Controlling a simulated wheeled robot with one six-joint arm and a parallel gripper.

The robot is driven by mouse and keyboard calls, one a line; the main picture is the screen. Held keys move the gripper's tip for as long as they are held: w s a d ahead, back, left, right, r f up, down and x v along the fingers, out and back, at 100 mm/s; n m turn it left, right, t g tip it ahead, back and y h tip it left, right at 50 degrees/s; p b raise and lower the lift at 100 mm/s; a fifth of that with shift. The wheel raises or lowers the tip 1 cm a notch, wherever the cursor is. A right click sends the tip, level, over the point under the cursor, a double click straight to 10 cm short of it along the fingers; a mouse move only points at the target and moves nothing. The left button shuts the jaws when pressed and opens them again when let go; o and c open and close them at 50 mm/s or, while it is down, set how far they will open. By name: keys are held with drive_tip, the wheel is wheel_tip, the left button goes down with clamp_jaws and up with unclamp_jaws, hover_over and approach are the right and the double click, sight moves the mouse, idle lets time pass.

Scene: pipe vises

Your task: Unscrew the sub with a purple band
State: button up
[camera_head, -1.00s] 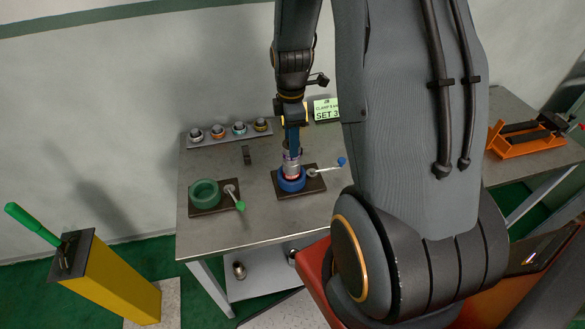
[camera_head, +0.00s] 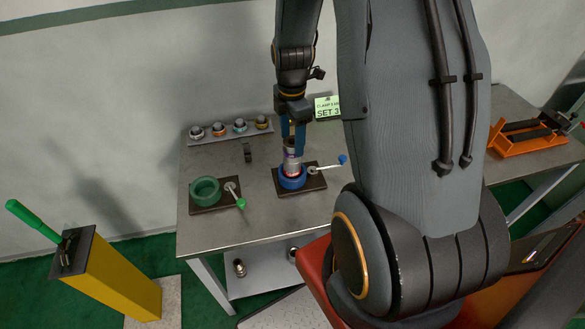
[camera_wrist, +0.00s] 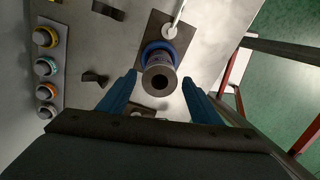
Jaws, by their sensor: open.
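A grey metal sub (camera_head: 292,161) stands upright in the blue ring vise (camera_head: 291,183) on the table. A faint purplish band with a red strip below shows on it in the head view. My gripper (camera_head: 293,141) points down over the sub's upper end. Its blue fingers (camera_wrist: 160,80) are open, one on each side of the sub, with visible gaps in the wrist view. Finger height relative to the sub is hard to judge.
A green ring vise (camera_head: 204,192) with a green-knobbed lever stands to the left. The blue vise's lever (camera_head: 325,166) extends right. Several banded subs sit in a rack (camera_head: 223,137) behind. A small dark block (camera_head: 247,152) stands between. A yellow post (camera_head: 112,288) stands at front left.

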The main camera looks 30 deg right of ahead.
drive_tip(key=m, duration=1.7)
drive_tip(key=shift+m, duration=0.4)
drive_tip(key=m, duration=0.3)
drive_tip(key=shift+m, duration=0.4)
drive_tip(key=m, duration=0.6)
drive_tip(key=shift+m, duration=0.3)
